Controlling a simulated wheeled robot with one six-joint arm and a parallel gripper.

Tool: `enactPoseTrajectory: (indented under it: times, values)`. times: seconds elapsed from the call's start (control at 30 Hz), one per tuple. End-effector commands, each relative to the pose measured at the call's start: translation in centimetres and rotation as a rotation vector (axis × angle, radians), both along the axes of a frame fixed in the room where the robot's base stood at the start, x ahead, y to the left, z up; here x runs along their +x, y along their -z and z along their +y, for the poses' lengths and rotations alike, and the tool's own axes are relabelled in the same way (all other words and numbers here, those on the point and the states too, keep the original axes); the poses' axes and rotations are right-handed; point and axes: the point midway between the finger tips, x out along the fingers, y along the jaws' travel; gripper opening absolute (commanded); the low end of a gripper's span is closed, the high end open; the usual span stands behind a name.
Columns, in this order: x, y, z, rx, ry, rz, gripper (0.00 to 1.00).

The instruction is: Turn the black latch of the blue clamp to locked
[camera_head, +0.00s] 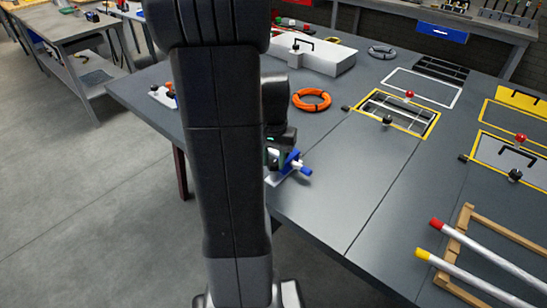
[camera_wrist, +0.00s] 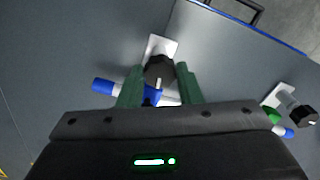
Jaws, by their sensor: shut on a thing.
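The blue clamp (camera_wrist: 152,97) sits on a small white plate (camera_wrist: 161,43), with a blue handle end (camera_wrist: 103,86) out to the left in the wrist view. Its black latch (camera_wrist: 159,69) stands between the green fingers of my gripper (camera_wrist: 160,75), which is shut on it. A pale mark shows on the latch, but I cannot tell its setting. In the head view the blue clamp (camera_head: 294,160) is at the table's near left edge. My arm hides much of it and most of the gripper there.
A second clamp with a green part (camera_wrist: 273,115) and black knob is at the right of the wrist view. In the head view an orange ring (camera_head: 311,100) lies behind the clamp, and a wooden rack (camera_head: 459,240) with rods is at the right. The tabletop between is clear.

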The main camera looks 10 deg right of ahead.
Motion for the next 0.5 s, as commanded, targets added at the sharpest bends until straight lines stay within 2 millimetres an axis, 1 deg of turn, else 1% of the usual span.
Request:
enactPoseTrajectory:
  times: [0.2,0.5]
  values:
    - [0.10,-0.11,-0.02,-0.001,0.106,-0.004,0.09]
    - [0.11,-0.11,-0.03,-0.001,0.166,-0.004,0.09]
